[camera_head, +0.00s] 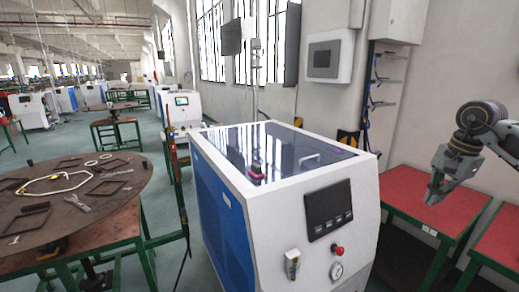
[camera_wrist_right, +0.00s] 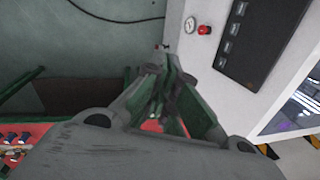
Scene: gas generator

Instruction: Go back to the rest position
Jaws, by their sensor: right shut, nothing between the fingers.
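My right gripper (camera_head: 433,194) hangs at the right side of the head view, above a red-topped table with green legs (camera_head: 408,183). It is shut and empty, its fingers pointing down. My left gripper is not in view.
The generator's front has a black panel (camera_head: 328,207), a red button (camera_head: 337,250) and a gauge (camera_head: 336,270). A round brown table (camera_head: 105,205) with loose parts stands at the left. A wall box (camera_head: 329,57) hangs behind. Open air surrounds the right gripper.

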